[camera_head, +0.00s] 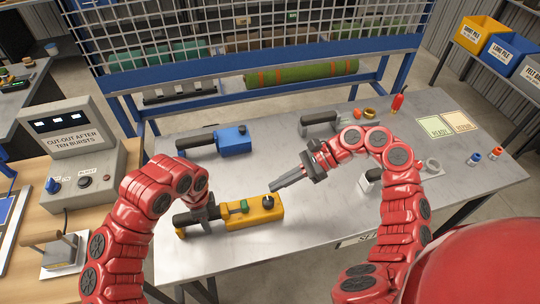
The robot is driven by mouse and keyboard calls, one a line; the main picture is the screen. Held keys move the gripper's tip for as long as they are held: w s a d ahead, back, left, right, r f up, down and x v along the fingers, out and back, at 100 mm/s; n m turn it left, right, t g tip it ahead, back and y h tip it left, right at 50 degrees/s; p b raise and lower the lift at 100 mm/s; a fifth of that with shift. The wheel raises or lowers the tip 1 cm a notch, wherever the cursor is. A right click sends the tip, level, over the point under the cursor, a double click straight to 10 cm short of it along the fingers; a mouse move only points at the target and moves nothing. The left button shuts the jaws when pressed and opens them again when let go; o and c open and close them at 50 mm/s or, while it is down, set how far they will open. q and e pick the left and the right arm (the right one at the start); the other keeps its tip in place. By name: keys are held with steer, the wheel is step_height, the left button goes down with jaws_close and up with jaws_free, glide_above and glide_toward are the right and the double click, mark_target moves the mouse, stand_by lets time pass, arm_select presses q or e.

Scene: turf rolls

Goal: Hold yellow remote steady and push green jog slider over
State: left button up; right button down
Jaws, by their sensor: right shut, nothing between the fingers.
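The yellow remote (264,211) lies on the metal table, its black handle pointing left. The green jog slider (244,206) sits on its top face, left of a dark round knob (268,199). My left gripper (208,213) is down at the remote where the handle meets the yellow body, and appears shut on it; its fingertips are partly hidden. My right gripper (273,188) is shut and empty. Its fingers point left and lie in the picture just above the remote's right end; I cannot tell the exact height.
A blue remote (235,140) and a grey one (321,123) lie farther back. A red bottle (398,101), a brass ring (370,113) and cards (435,126) are at the back right. A cut-out box (74,150) stands on the wooden bench at left. Bare metal surrounds the yellow remote.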

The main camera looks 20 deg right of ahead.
arm_select(q)
steer(key=o, duration=0.5)
